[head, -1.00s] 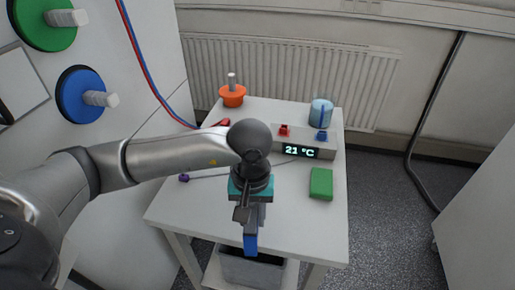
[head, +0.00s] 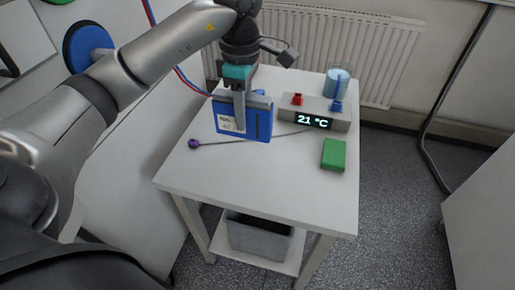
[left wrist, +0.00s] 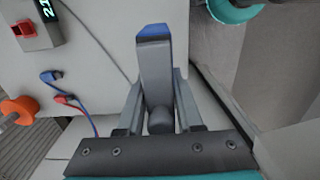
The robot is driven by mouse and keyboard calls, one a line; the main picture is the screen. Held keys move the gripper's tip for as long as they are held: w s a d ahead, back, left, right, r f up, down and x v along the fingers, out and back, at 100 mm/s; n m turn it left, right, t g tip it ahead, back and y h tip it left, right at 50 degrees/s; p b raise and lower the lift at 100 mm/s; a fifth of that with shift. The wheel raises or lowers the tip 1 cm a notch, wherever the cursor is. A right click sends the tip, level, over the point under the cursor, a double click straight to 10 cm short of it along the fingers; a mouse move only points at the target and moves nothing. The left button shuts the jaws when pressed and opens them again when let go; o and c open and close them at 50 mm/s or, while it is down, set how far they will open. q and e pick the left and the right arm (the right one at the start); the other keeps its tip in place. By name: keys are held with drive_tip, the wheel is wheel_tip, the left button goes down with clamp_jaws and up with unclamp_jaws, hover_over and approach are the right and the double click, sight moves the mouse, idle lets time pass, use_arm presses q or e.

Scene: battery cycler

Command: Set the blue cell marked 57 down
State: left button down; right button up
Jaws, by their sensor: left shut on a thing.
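The blue cell (head: 258,123) is a flat, upright block with a pale label; the number on it is too small to read. My left gripper (head: 240,118) is shut on the cell from above, with a grey finger across its broad front face. The cell is over the back left part of the white table (head: 270,190); I cannot tell whether its bottom touches the top. In the left wrist view, a blue edge of the cell (left wrist: 153,30) shows past the fingers (left wrist: 155,75). My right gripper is not in view.
The grey unit reading 21 °C (head: 313,112), with red and blue terminals, stands right of the cell. A blue cup (head: 337,82) is behind it, and a green block (head: 333,155) in front. A thin rod with a purple knob (head: 194,144) lies near the cell. The table's front is clear.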

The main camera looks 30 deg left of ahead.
use_arm(q)
wheel_tip(320, 180, down, 17)
drive_tip(key=b, duration=0.2)
drive_tip(key=shift+b, duration=0.4)
drive_tip(key=shift+f, duration=0.35)
drive_tip(key=c, duration=1)
unclamp_jaws()
drive_tip(key=shift+f, duration=0.15)
drive_tip(key=o, duration=0.4)
drive_tip(key=shift+o, duration=0.2)
